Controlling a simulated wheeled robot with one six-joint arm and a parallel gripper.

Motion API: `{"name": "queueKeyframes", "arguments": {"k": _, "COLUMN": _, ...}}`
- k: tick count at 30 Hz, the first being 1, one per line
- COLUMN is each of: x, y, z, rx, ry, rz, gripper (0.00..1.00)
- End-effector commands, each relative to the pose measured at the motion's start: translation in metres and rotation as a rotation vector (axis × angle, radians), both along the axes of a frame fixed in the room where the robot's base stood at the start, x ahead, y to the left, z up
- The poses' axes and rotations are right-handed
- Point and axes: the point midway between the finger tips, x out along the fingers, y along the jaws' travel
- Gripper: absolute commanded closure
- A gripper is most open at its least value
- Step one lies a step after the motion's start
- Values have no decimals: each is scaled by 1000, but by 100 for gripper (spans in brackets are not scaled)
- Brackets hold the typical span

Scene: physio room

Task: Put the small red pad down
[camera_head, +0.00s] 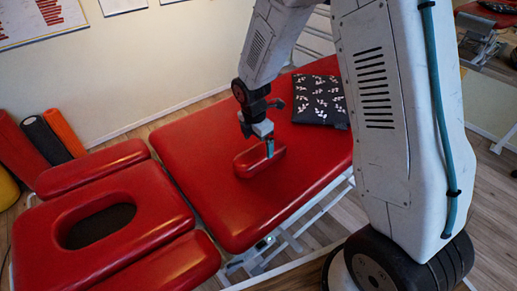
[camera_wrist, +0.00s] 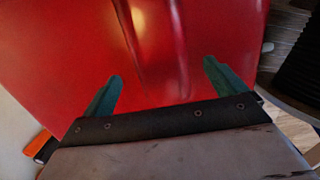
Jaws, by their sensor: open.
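The small red pad (camera_head: 256,163) lies on the red treatment table (camera_head: 200,150), near the edge of its long section. My gripper (camera_head: 269,150) is right over the pad, pointing down, with a finger showing at the pad's side. In the wrist view my gripper (camera_wrist: 160,78) has its two green fingers wide apart. A red ridged shape lies between and beyond them; it blends with the red behind it, so the pad's outline is hard to tell. I cannot tell whether the fingers touch the pad.
A dark cushion with white leaf prints (camera_head: 319,99) lies farther back on the table. The headrest section with an oval opening (camera_head: 98,226) is at the lower left. Several rolls (camera_head: 45,138) lean against the wall. Bare red surface surrounds the pad.

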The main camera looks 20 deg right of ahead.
Motion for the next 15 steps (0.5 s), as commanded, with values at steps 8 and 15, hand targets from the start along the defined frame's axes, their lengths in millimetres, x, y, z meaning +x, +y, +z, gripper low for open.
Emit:
{"name": "queueKeyframes", "arguments": {"k": 8, "x": -1, "y": 6, "z": 57, "rx": 2, "ry": -5, "rz": 1, "gripper": 4}}
{"name": "queueKeyframes", "arguments": {"k": 15, "x": -3, "y": 8, "z": 76, "rx": 0, "ry": 0, "rz": 0, "gripper": 4}}
